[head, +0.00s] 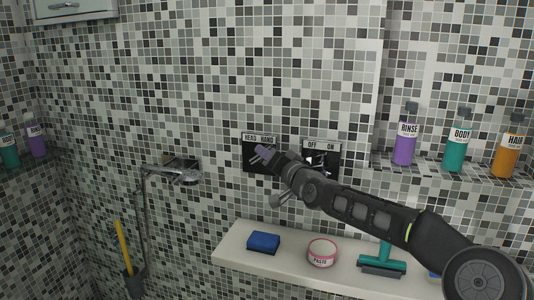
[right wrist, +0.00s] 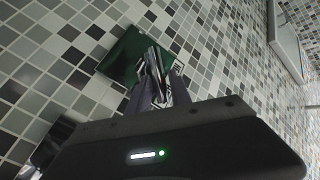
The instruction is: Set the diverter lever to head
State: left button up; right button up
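The diverter plate (head: 250,160) is a dark panel on the tiled wall, labelled HEAD on its left and HAND on its right. My right gripper (head: 262,154) is in front of this plate, and its arm reaches in from the lower right. In the right wrist view, the plate looks dark green (right wrist: 121,58). A thin metallic piece, apparently the lever (right wrist: 154,62), stands at the fingertips of my right gripper (right wrist: 160,88). I cannot tell whether the fingers touch or grip it. The lever is mostly hidden in the head view. My left gripper is out of view.
A second dark plate (head: 333,158) labelled OFF and ON is just right. Bottles (head: 405,140) stand on the right shelf. A hand shower (head: 182,175) hangs left.

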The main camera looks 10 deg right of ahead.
grip_shut()
dwell(1.4)
